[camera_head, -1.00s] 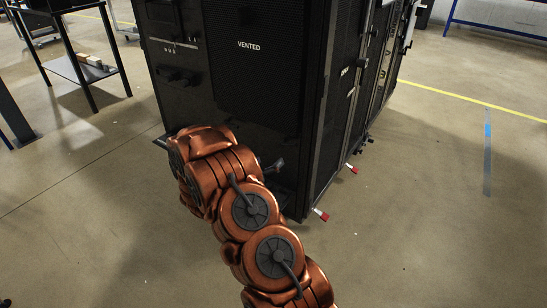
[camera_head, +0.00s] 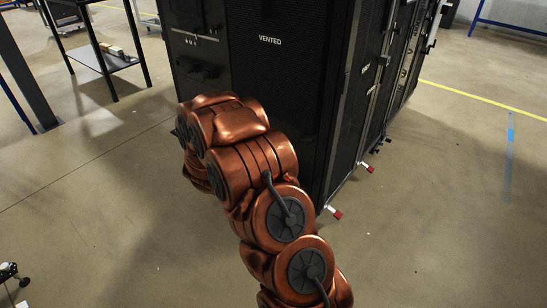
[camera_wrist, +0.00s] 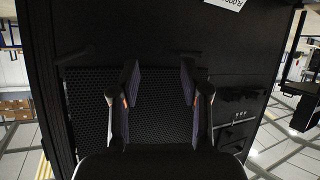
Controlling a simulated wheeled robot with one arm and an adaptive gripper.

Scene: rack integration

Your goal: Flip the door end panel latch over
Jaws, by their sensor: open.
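The black rack's end panel (camera_head: 275,90), marked VENTED, stands in front of me in the head view. In the wrist view its dark perforated face (camera_wrist: 160,110) appears upside down. A small dark bar-shaped fitting (camera_wrist: 76,55) lies at the upper left edge of the mesh, and a similar one (camera_wrist: 190,53) shows by the right finger. I cannot tell for sure which fitting is the latch. My gripper (camera_wrist: 160,80) is open and empty, its fingers apart in front of the mesh. In the head view my arm hides the gripper and the lower panel.
Dark fittings (camera_wrist: 240,95) sit at the panel's right in the wrist view. Red-tipped feet (camera_head: 337,213) stick out at the rack's lower right side. A dark shelf table (camera_head: 105,58) stands at the back left. Open floor (camera_head: 440,230) lies to the right.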

